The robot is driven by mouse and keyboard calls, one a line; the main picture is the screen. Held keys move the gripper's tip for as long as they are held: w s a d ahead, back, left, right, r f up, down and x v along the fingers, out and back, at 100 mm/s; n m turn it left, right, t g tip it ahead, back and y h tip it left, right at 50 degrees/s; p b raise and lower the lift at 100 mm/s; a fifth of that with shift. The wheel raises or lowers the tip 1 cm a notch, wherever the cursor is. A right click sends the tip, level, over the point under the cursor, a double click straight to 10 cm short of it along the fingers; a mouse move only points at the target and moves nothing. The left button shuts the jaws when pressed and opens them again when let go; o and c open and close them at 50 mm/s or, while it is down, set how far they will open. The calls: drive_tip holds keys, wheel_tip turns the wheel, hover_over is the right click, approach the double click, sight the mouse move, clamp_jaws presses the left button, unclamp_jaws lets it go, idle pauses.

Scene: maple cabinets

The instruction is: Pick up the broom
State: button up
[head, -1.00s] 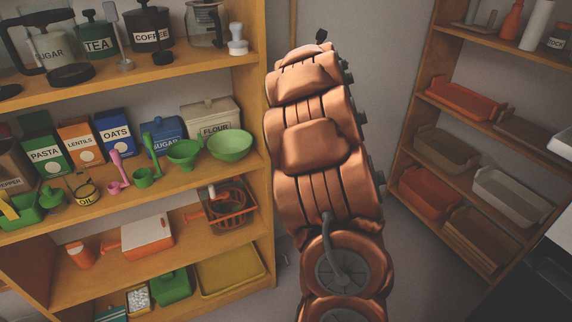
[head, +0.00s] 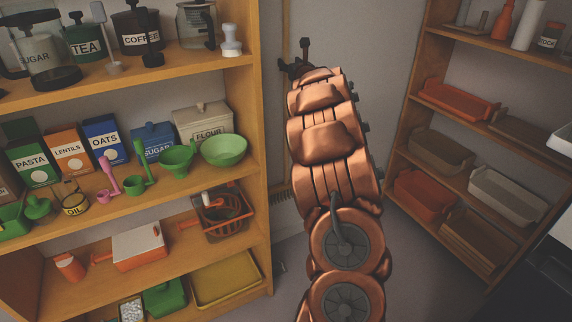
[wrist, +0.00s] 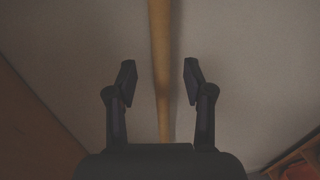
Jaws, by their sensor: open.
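The broom (head: 286,22) stands upright against the back wall, just right of the left shelf unit. Its pale wooden handle runs down behind my gripper, and its head appears low beside the shelf, partly hidden by my arm. My gripper (head: 295,57) is at the handle, around its upper part, at the far end of my raised arm. In the wrist view the handle (wrist: 159,40) passes between the two spread fingers of my gripper (wrist: 160,74), with a visible gap on each side. The gripper is open and holds nothing.
The left shelf unit (head: 257,130) holds jars, boxes, green bowls and baskets close to my arm. A right shelf unit (head: 412,110) holds trays and bins. The grey wall is directly behind the broom. Some floor is free between the shelves.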

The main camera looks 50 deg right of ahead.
sight(287, 59)
drive_tip(key=shift+p+x, duration=0.7)
drive_tip(key=shift+x, duration=1.65)
clamp_jaws()
drive_tip(key=shift+r, duration=0.1)
